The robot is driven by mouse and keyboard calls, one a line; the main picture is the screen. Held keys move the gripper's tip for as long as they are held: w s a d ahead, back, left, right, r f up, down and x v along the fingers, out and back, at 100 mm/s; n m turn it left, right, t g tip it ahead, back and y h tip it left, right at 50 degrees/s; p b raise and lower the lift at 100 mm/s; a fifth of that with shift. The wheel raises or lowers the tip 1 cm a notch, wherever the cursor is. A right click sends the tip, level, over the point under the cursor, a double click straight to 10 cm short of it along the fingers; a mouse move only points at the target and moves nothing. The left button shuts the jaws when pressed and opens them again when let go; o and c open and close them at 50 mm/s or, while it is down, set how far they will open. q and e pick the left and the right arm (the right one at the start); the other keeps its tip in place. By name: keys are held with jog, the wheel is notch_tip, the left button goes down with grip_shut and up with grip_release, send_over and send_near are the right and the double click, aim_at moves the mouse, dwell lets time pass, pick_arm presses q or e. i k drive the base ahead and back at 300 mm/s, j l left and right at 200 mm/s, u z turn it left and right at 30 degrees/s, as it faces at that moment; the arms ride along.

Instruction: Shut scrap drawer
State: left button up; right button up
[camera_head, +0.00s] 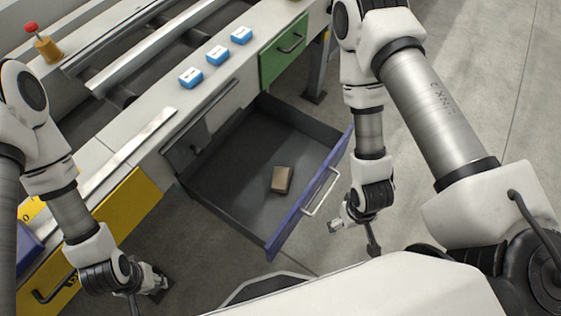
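A drawer with a blue front (290,222) stands pulled far out of the table, its grey inside showing; it is the only open drawer in view. A small brown block (281,180) lies on its floor. A pale bar handle (321,193) is on the blue front. My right gripper (354,238) is open and empty, pointing down just to the right of the handle and apart from it. My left gripper (147,296) is open and empty, low at the left, in front of the yellow drawer and away from the blue one.
A green drawer (272,66) and a yellow drawer (130,208) are shut on either side. Several blue-and-white blocks (217,55) sit on the tabletop. A red-topped knob (30,28) stands at the far left.

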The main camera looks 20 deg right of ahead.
aim_at(233, 178)
jog(key=l+z, duration=0.15)
jog(key=z, duration=0.2)
jog(key=l+z, duration=0.15)
jog(key=z, duration=0.25)
jog(key=k+l+u, duration=0.1)
jog(key=u, duration=0.3)
jog(key=k+l+u, duration=0.15)
jog(key=u, duration=0.2)
